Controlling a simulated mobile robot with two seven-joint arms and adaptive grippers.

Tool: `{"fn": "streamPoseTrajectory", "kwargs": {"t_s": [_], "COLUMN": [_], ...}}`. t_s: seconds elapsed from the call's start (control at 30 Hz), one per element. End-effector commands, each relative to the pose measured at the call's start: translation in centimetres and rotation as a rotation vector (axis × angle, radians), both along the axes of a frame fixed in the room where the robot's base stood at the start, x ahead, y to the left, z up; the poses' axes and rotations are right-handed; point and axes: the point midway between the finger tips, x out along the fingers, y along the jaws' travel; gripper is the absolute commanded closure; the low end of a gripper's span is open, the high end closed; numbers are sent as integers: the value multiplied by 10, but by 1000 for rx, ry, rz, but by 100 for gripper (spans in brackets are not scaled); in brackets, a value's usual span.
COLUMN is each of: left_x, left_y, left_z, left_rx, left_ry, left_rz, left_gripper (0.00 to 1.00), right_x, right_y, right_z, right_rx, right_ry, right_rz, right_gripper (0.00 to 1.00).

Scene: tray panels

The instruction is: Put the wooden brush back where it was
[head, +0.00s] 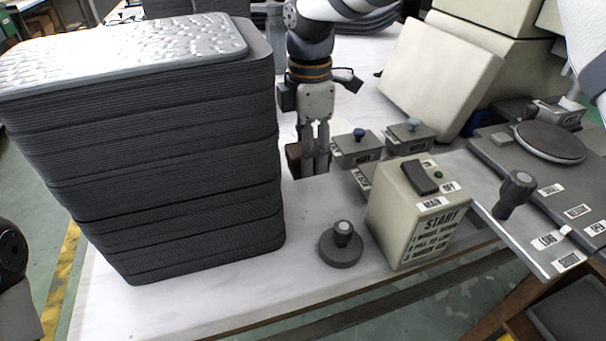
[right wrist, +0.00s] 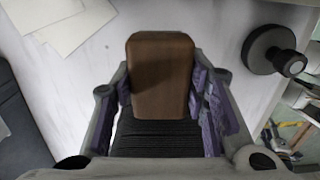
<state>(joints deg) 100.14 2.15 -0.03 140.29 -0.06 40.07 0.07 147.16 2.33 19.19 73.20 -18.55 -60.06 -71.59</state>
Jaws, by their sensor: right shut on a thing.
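The wooden brush (right wrist: 160,75) shows in the right wrist view as a brown block with a dark ribbed part at its lower end. It sits between the purple-padded fingers of my right gripper (right wrist: 163,100), which is shut on it. In the head view my right gripper (head: 315,172) points down just right of the tall stack, and a brown bit of the brush (head: 293,157) shows at its left. The fingers and stack hide much of the brush there. I cannot tell whether it touches the white table. My left gripper is not in view.
A tall stack of dark ribbed trays (head: 180,170) stands close at the left. A round knobbed weight (head: 341,246), a beige START box (head: 415,215) and small grey boxes (head: 357,147) stand to the right. Bare white table (head: 310,215) lies in front of the gripper.

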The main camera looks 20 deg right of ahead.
Motion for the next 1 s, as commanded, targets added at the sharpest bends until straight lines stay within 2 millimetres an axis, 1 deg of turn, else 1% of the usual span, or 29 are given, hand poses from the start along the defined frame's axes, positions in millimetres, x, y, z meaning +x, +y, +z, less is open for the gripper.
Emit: {"fn": "streamPoseTrajectory", "kwargs": {"t_s": [0.3, 0.5, 0.63, 0.67, 0.7, 0.73, 1.0], "left_x": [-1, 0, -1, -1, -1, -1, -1], "left_y": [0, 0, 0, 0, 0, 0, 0], "left_z": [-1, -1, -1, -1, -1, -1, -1], "left_rx": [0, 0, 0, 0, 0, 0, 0], "left_ry": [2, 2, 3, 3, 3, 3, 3], "left_rz": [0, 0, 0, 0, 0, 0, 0], "left_gripper": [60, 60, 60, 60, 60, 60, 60], "right_x": [0, 0, 0, 0, 0, 0, 0], "right_y": [0, 0, 0, 0, 0, 0, 0], "right_z": [-46, -45, -49, -49, -49, -49, -49], "right_rx": [-1, -1, -1, -1, -1, -1, -1], "right_ry": [0, -3, -2, -2, -2, -2, -2], "right_rz": [0, 0, 0, 0, 0, 0, 0], "right_gripper": [85, 85, 85, 55, 46, 39, 39]}}
